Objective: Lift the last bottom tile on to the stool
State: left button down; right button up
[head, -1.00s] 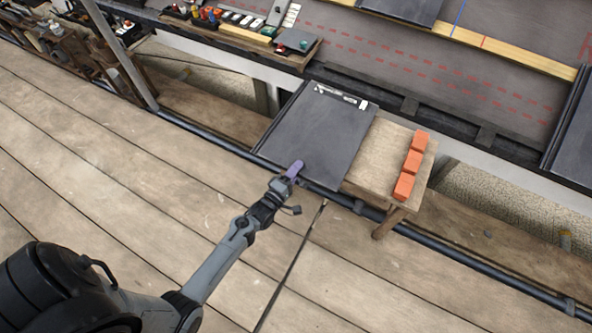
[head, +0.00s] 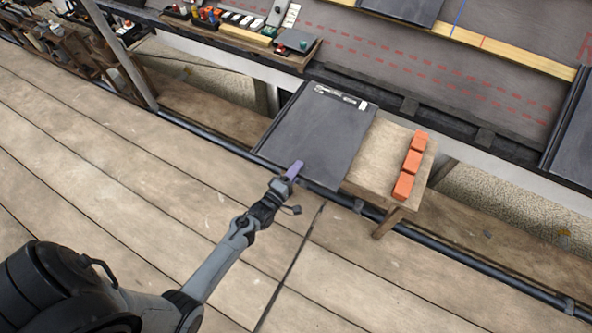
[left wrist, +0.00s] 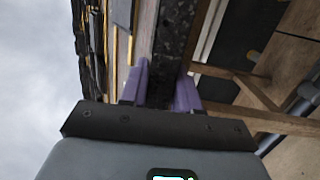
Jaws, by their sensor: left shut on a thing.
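A dark grey roof tile (head: 318,135) lies over the left part of the wooden stool (head: 378,168), its left side reaching past the stool's edge. My left gripper (head: 295,169) is shut on the tile's near edge. In the left wrist view, the purple fingers (left wrist: 160,88) stand on either side of the tile's dark edge (left wrist: 174,45). Whether the tile rests fully on the stool or is held slightly above it, I cannot tell. My right gripper is not in view.
A rail (head: 470,255) runs along the plank deck (head: 150,190). A tool shelf (head: 240,35) is at the back. Other tiles (head: 405,8) lie on the roof (head: 430,75).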

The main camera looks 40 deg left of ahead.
pick_arm(q)
jog(key=shift+w+f, duration=0.1)
jog(key=shift+f, duration=0.25)
jog(key=c, duration=0.7)
grip_release()
jog(key=shift+c, duration=0.2)
jog(key=shift+f, duration=0.2)
jog(key=s+p, duration=0.3)
jog(key=s, duration=0.4)
jog(key=shift+s+d, duration=0.15)
jog(key=shift+s, duration=0.15)
notch_tip(320, 180, up, 5)
jog(key=p, duration=0.5)
